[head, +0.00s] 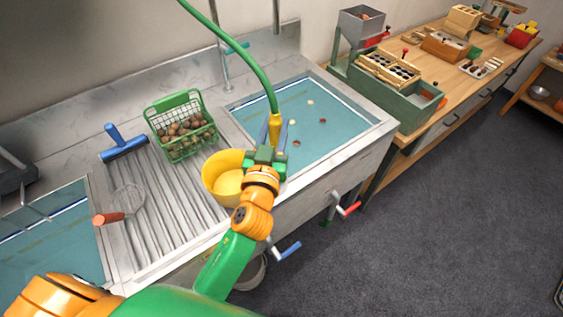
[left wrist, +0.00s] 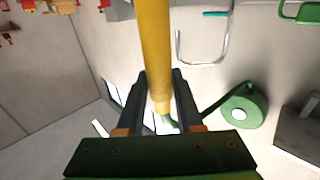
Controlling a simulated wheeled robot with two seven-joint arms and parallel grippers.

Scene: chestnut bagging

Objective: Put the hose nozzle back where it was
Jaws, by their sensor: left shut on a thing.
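The hose nozzle (head: 275,131) is yellow and sits at the end of a green hose (head: 240,50) that comes down from the top of the head view. My left gripper (head: 271,147) is shut on the nozzle at the left edge of the right basin. In the left wrist view the yellow nozzle (left wrist: 154,50) stands between the two dark fingers (left wrist: 160,95). The nozzle's lower part is hidden by my gripper in the head view. No empty holder for the nozzle can be made out. My right gripper is not in view.
The water-filled right basin (head: 350,108) holds a few small floating bits. A yellow bucket (head: 222,178) stands just left of my gripper. A green basket of chestnuts (head: 181,124), a blue-handled tool (head: 124,143) and a strainer (head: 126,200) lie on the ribbed drainboard (head: 165,215). A faucet (head: 226,75) stands behind.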

